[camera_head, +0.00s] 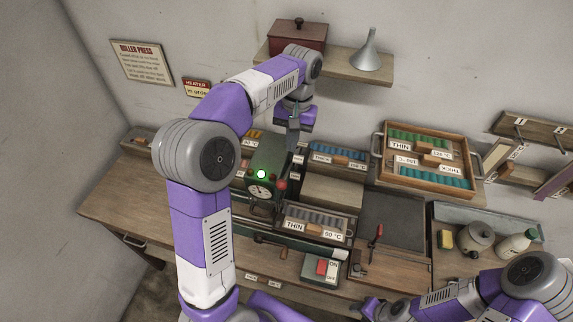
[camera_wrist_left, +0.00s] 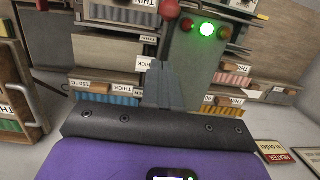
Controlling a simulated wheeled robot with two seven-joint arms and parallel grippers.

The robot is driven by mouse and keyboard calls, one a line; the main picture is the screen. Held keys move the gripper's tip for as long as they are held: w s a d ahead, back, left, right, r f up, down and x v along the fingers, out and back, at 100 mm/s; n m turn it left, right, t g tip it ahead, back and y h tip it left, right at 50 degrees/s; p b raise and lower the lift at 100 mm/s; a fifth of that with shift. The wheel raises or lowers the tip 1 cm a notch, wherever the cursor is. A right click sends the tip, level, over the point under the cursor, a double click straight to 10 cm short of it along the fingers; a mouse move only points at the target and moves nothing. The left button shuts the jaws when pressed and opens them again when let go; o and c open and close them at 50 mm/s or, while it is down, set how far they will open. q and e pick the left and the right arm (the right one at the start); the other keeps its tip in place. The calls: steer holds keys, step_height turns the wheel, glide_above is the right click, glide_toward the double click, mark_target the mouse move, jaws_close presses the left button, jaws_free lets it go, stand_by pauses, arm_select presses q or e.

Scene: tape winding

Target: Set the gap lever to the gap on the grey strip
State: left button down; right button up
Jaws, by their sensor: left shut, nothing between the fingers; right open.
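The green machine (camera_head: 268,160) stands at the middle of the bench, with a lit green lamp (camera_head: 261,174), a round dial (camera_head: 258,191) and a red knob (camera_head: 281,185). A red ball (camera_wrist_left: 170,8) shows beside the lit lamp (camera_wrist_left: 207,29) in the left wrist view; I cannot tell whether it is the gap lever's. My left gripper (camera_head: 293,146) is shut and empty, pointing down at the machine's right rear; its fingers (camera_wrist_left: 163,72) show close to the machine in the wrist view. Grey pieces (camera_head: 315,216) lie in the front rack marked THIN, 90 °C. My right gripper (camera_head: 367,306) is open at the bottom edge.
A wooden tray (camera_head: 384,165) of green and teal pieces stands right of the machine. A shelf (camera_head: 345,65) holds a red box (camera_head: 298,36) and a funnel (camera_head: 370,52). A red ON/OFF switch (camera_head: 321,267) is at the bench front. A jar (camera_head: 480,237) and a bottle (camera_head: 515,243) stand right.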

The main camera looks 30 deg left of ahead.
mark_target(284, 180)
arm_select(q)
steer(key=s+f, duration=0.1)
steer(key=f, duration=0.1)
steer(key=s+f, duration=0.1)
steer(key=f, duration=0.1)
steer(key=shift+s+d+b, duration=0.1)
steer(key=shift+s+b, duration=0.25)
steer(key=shift+s, duration=0.05)
steer(key=shift+s+d+f, duration=0.1)
steer(key=shift+s+f, duration=0.25)
steer(key=shift+s, duration=0.25)
arm_select(e)
steer(key=shift+f, duration=0.5)
arm_select(q)
steer(key=shift+d, duration=0.1)
